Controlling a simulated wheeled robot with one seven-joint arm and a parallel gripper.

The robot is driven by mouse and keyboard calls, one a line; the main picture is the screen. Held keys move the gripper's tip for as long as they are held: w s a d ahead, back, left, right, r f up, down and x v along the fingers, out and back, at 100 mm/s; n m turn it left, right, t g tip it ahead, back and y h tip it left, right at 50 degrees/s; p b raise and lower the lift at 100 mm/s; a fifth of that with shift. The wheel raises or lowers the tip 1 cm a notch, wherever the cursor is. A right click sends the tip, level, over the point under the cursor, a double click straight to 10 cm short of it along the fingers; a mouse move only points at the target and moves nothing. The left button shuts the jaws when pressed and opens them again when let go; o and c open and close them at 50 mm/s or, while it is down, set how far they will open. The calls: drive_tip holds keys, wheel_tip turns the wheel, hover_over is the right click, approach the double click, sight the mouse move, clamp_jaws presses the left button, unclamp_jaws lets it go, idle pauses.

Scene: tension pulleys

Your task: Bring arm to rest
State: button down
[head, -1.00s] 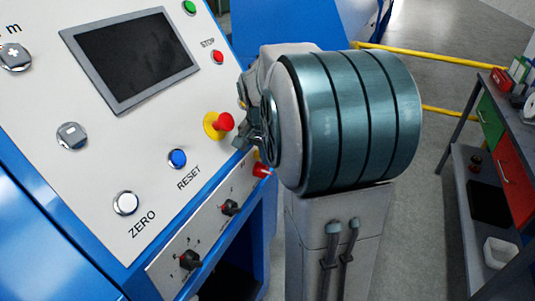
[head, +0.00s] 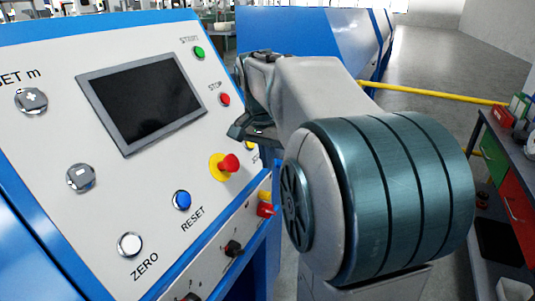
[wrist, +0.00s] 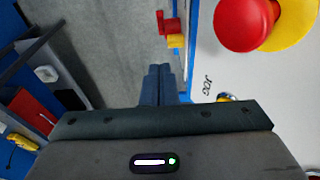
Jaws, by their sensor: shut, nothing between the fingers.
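My arm, grey with a large ribbed teal joint, fills the right middle of the head view. My gripper (head: 243,132) is small and partly hidden there, in front of the right edge of the control panel (head: 60,142). In the wrist view my gripper's fingers (wrist: 157,84) are together and empty. They point toward the grey floor beside the panel's edge. The red emergency knob (wrist: 244,22) on its yellow base is at the upper right of the wrist view. It also shows below the gripper in the head view (head: 229,163).
The panel has a dark screen (head: 147,103), a blue RESET button (head: 182,200) and a white ZERO button (head: 130,245). A red and yellow part (head: 265,209) sits at its right edge. A workbench with red drawers (head: 518,212) is at the right. Yellow rails (head: 440,93) cross the floor.

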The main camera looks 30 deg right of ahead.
drive_tip(key=shift+s+a+r, duration=0.1)
drive_tip(key=shift+r, duration=0.4)
drive_tip(key=s+a+f+n+t+y+p, duration=0.1)
drive_tip(key=s+a+f+n, duration=0.9)
drive_tip(key=s, duration=0.5)
wheel_tip(320, 180, down, 3)
drive_tip(key=a, duration=0.2)
drive_tip(key=shift+s+a+f+n+t+y, duration=0.2)
drive_tip(key=shift+s+a+n+t+y, duration=0.1)
drive_tip(key=shift+s+a+y, duration=0.1)
